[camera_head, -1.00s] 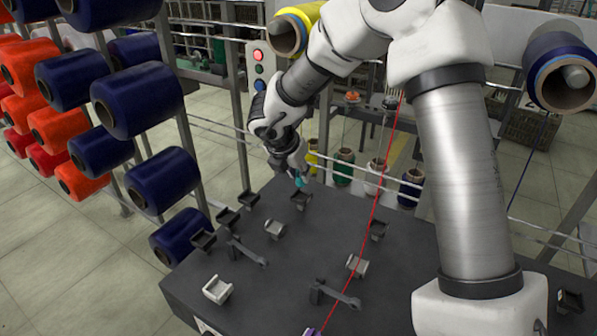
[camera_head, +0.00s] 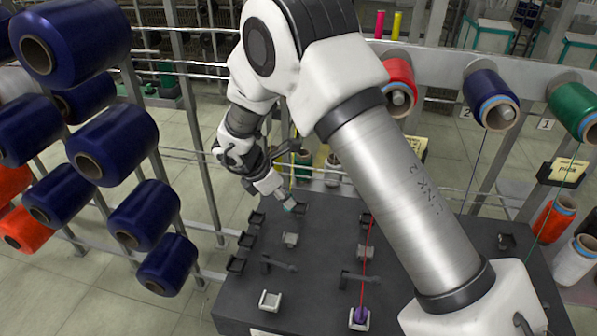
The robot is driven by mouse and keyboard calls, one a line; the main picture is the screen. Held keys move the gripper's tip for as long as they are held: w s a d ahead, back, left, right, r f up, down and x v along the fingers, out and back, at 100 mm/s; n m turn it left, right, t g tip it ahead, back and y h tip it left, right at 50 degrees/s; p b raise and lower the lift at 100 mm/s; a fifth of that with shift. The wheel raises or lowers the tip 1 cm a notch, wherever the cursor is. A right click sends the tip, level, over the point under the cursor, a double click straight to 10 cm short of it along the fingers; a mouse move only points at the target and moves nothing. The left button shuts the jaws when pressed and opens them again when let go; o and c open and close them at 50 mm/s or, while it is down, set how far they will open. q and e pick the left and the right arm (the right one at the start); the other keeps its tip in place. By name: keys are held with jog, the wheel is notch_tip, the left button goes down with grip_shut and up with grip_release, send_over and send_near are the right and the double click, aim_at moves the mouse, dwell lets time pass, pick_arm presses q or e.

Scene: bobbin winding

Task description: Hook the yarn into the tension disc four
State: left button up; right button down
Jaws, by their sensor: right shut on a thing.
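My right gripper (camera_head: 275,192) reaches over the far left part of the dark table (camera_head: 320,278). It is shut on a small teal piece (camera_head: 290,205), partly hidden by the fingers. Small dark and light holders stand on the table; a light one (camera_head: 290,240) is just below the gripper and a dark one (camera_head: 257,217) is to its left. I cannot tell which is disc four. A red yarn (camera_head: 367,258) runs from behind my arm to a purple piece (camera_head: 360,314) in a white holder at the front. My left gripper is not in view.
Blue spools (camera_head: 112,141) hang on a rack at the left. Red, blue (camera_head: 490,97) and green (camera_head: 574,108) spools sit on a rail at the back right. A white holder (camera_head: 270,300) and lever-like brackets (camera_head: 279,264) stand on the table.

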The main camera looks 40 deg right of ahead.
jog(key=shift+s+d+f, duration=0.3)
jog(key=shift+d+f, duration=0.1)
jog(key=shift+f, duration=0.3)
jog(key=f+b, duration=0.1)
jog(key=f, duration=0.1)
jog(key=f+b, duration=0.3)
jog(key=shift+a+f, duration=0.3)
jog(key=shift+a, duration=0.05)
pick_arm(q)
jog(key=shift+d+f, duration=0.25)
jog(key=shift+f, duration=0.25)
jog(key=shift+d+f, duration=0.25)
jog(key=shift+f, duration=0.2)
pick_arm(e)
jog(key=shift+w+d, duration=0.1)
jog(key=shift+d, duration=0.05)
jog(key=shift+a, duration=0.2)
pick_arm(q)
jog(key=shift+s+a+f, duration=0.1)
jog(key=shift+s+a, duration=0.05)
pick_arm(e)
jog(key=shift+s+r, duration=0.1)
jog(key=shift+s, duration=0.1)
